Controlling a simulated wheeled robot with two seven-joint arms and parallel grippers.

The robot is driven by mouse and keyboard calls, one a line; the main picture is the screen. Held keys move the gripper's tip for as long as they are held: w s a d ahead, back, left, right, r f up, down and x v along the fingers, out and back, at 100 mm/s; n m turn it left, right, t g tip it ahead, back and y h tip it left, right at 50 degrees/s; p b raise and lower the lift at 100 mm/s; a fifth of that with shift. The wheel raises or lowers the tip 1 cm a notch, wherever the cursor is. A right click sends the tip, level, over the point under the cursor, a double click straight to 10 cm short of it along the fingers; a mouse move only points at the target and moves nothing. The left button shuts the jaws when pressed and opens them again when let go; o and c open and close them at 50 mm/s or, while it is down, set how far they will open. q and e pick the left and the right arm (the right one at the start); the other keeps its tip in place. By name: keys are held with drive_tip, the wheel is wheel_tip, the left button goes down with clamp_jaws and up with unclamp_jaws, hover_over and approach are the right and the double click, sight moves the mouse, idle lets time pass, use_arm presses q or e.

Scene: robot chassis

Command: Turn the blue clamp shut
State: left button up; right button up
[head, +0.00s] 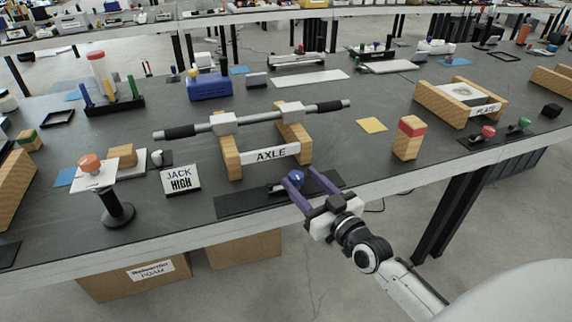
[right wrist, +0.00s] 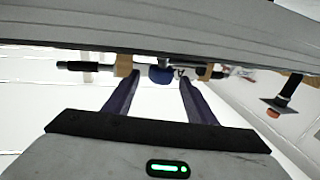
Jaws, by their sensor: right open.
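The blue clamp (head: 296,177) has a round blue knob and sits on a black strip at the table's front edge, in front of the AXLE stand. My right gripper (head: 300,176) comes in from the front with two purple fingers. It is open, with its tips on either side of the knob in the picture; nothing shows them gripping it. In the right wrist view, the blue knob (right wrist: 160,74) lies between the two fingertips (right wrist: 158,78), in an upside-down picture. I cannot tell how deep the knob sits between the fingers. My left gripper is out of view.
The wooden AXLE stand (head: 229,158) carries a grey bar with black ends just behind the clamp. A red-topped wooden block (head: 408,140) stands to the right.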

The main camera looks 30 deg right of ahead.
sight(292, 171)
drive_tip(key=w, duration=0.7)
clamp_jaws()
